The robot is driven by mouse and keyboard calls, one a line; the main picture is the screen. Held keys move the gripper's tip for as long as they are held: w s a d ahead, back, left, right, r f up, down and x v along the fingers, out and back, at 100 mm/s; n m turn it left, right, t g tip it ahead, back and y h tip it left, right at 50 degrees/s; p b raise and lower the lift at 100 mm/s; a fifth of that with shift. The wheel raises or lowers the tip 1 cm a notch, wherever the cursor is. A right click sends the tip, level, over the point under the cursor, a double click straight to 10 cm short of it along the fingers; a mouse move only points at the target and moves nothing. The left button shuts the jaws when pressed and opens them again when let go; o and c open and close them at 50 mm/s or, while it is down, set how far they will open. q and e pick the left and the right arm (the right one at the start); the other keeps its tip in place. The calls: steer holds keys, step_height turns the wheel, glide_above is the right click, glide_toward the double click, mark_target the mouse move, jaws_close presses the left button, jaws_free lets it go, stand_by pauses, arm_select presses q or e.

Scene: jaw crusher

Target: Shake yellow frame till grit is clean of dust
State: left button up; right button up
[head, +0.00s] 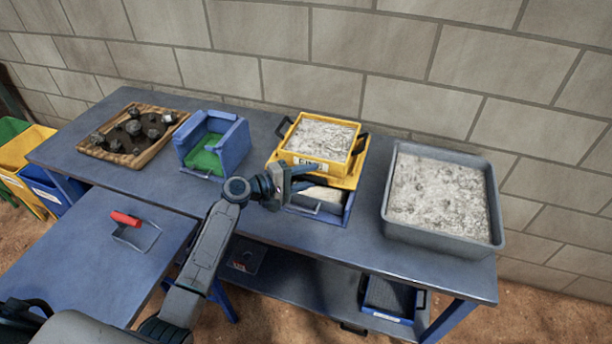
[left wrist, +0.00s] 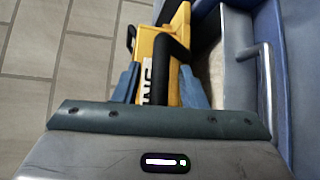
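The yellow frame (head: 318,160), filled with pale grey grit (head: 320,138), sits over a blue unit (head: 330,205) on the long bench. It has dark handles at its left and right sides. A gap shows on the left side, so the fingers look open around the handle. My right gripper is not in view.
A large grey tray (head: 492,200) of similar grit stands to the right. A blue box with a green inside (head: 205,158) and a wooden tray of dark rocks (head: 150,150) stand left. A red-handled scoop (head: 135,232) lies on the nearer table (head: 90,260). A block wall is behind.

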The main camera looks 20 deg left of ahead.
arm_select(q)
jaws_close()
steer(key=s, duration=0.6)
steer(key=shift+a, duration=0.1)
steer(key=shift+w, duration=0.1)
jaws_free()
steer(key=shift+a, duration=0.1)
